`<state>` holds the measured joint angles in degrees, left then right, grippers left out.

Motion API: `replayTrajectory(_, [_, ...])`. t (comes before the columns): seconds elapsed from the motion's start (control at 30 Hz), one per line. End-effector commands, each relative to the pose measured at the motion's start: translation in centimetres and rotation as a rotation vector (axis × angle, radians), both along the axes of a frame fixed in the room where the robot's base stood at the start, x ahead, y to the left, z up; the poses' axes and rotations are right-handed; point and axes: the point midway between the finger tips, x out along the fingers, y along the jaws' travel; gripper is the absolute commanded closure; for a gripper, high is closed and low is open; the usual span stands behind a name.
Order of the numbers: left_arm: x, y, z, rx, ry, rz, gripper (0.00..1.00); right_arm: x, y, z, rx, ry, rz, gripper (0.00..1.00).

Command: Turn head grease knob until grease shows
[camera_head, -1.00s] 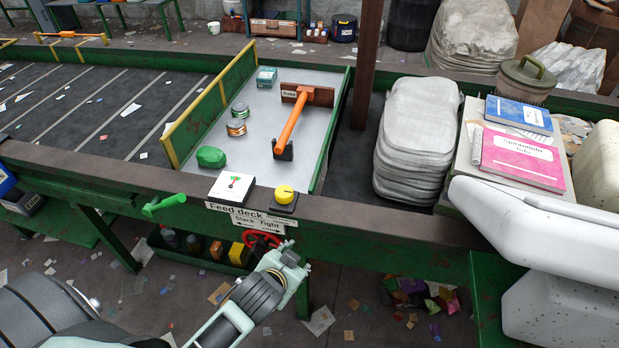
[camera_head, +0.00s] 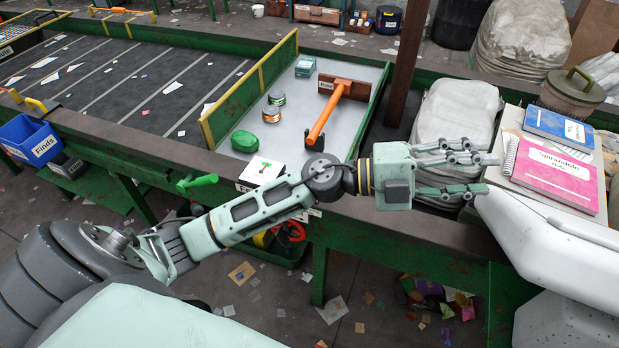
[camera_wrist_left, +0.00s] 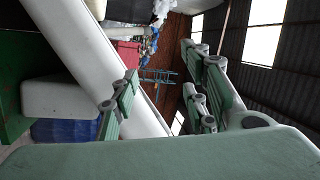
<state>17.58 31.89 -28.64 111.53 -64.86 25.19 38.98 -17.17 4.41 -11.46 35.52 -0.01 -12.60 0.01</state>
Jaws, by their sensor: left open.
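I cannot tell which control is the head grease knob, and no grease shows. On the front rail are a green handle (camera_head: 196,183) and a white gauge box (camera_head: 264,170) with a needle. The yellow knob beside the gauge is hidden behind my left arm. A red handwheel (camera_head: 293,230) shows partly below the rail. My left gripper (camera_head: 482,173) is open and empty, pointing right above the rail, well right of these controls. Its spread fingers also show in the left wrist view (camera_wrist_left: 160,65). My right gripper is not seen.
Pink (camera_head: 556,174) and blue (camera_head: 558,128) notebooks and a large white object (camera_head: 545,245) are near the gripper. A blue bin (camera_head: 30,138) hangs left.

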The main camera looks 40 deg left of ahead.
Motion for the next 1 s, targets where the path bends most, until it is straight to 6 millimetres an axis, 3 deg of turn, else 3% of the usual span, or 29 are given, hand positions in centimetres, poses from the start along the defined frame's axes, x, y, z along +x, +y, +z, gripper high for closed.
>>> replayTrajectory(0.07, [-0.8,-0.6,-2.5,0.203,-0.031,-0.124,0.58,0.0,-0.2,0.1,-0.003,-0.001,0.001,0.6])
replayTrajectory(0.17, [-1.3,0.7,-6.7,0.477,-0.014,-0.246,0.58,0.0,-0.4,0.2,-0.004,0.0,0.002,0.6])
replayTrajectory(0.27, [-1.0,4.8,-11.0,0.766,0.06,-0.317,0.58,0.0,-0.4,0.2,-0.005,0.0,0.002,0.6])
replayTrajectory(0.4, [0.1,14.3,-14.9,1.16,0.245,-0.318,0.58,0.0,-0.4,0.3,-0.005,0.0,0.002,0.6])
replayTrajectory(0.5, [0.4,21.4,-15.4,1.379,0.403,-0.264,0.58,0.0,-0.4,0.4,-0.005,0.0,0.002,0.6])
replayTrajectory(0.6, [0.2,27.0,-14.7,1.526,0.54,-0.203,0.58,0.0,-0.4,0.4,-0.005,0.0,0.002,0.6])
replayTrajectory(0.7, [-0.1,30.3,-14.0,1.606,0.631,-0.157,0.58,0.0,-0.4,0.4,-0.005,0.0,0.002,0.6])
replayTrajectory(0.87, [-0.5,31.8,-14.2,1.643,0.68,-0.136,0.58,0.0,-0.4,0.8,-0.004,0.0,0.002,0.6])
replayTrajectory(1.0, [-0.6,31.7,-16.1,1.642,0.68,-0.142,0.58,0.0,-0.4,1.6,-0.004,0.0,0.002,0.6])
